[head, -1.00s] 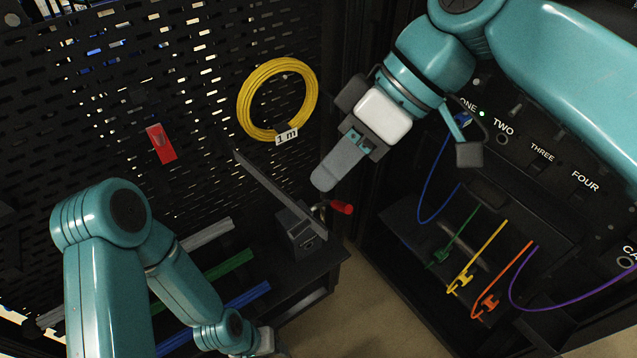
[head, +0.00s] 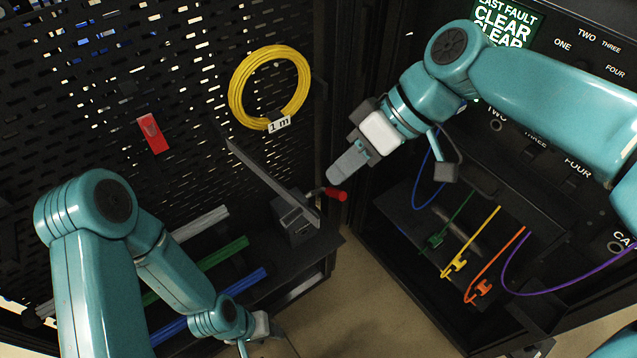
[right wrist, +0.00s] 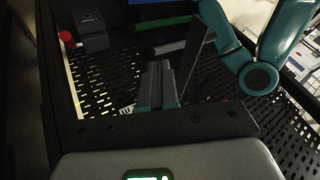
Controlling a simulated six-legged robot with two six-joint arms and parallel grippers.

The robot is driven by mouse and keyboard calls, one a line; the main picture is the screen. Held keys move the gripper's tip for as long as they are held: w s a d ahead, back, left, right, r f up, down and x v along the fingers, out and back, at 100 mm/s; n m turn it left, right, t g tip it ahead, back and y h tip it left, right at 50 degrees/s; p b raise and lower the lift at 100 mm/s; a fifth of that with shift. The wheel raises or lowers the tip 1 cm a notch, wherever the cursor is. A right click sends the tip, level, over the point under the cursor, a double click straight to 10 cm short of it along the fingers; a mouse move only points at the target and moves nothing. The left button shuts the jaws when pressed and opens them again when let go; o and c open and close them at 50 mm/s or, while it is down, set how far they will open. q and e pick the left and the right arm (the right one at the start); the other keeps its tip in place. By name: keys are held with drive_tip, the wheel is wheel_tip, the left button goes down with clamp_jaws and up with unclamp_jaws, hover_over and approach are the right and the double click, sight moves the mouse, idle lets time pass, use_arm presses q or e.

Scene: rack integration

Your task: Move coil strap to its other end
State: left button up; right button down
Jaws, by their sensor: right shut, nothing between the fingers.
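A yellow cable coil (head: 235,95) hangs on the black perforated panel, with a white tag (head: 279,124) marked "1 m" at its lower edge. No separate strap can be made out on the coil. My right gripper (head: 338,173) is shut and empty, to the lower right of the coil and apart from it, just above a red-handled lever. In the right wrist view its fingers (right wrist: 158,84) are together, and the white tag (right wrist: 127,109) shows beside them; most of the coil is hidden. My left gripper (head: 263,328) is low in the head view, its fingers unclear.
A red holder (head: 153,134) is on the panel. A black block with the red lever (head: 336,194) stands on a shelf, near grey, green (head: 224,254) and blue bars. At right, a rack holds coloured cables (head: 470,242) and numbered labels. Floor shows between them.

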drive_tip(key=s+a, duration=0.1)
drive_tip(key=a, duration=0.1)
drive_tip(key=s+a+f+p, duration=0.1)
drive_tip(key=s, duration=0.1)
drive_tip(key=shift+a+f, duration=0.1)
drive_tip(key=shift+a, duration=0.25)
drive_tip(key=shift+s, duration=0.1)
